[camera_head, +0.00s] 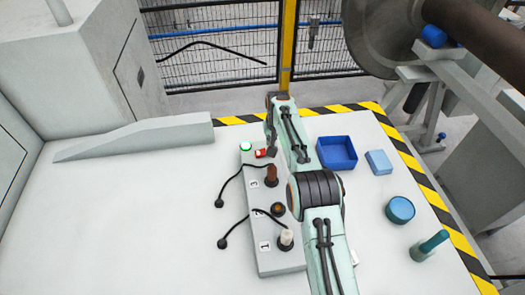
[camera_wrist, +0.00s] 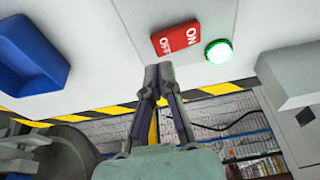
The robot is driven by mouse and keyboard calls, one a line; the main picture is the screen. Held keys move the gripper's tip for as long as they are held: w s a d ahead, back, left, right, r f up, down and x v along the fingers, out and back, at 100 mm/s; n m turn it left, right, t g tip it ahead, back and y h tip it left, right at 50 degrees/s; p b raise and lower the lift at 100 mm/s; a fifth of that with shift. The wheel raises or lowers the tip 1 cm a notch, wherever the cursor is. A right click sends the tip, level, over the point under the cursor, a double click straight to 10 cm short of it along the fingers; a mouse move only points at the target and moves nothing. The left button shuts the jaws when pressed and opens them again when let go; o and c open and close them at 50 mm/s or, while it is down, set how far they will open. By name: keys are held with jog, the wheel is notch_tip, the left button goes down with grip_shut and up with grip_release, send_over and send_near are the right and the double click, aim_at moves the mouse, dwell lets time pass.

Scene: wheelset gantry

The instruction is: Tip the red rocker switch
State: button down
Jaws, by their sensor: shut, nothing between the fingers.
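The red rocker switch (camera_wrist: 175,40) with white ON and OFF lettering sits on a pale panel in the wrist view. In the head view the red switch (camera_head: 261,153) is at the far end of the panel (camera_head: 279,263), partly beside my arm. My gripper (camera_wrist: 159,71) is shut and empty, its fingertips just below the OFF end of the switch in the wrist view. I cannot tell whether they touch it. In the head view my gripper (camera_head: 270,147) is close to the right side of the switch. A lit green lamp (camera_wrist: 219,51) is beside the ON end.
The panel also bears a brown plug (camera_head: 271,175), a round orange-brown knob (camera_head: 278,209) and a white plug (camera_head: 286,239), with black cables to the left. A blue tray (camera_head: 337,152), a light blue block (camera_head: 379,162) and a blue round piece (camera_head: 400,209) lie right of my arm.

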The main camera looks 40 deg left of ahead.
jog(key=shift+f, duration=1.45)
dwell(0.5)
jog(key=shift+r, duration=3.55)
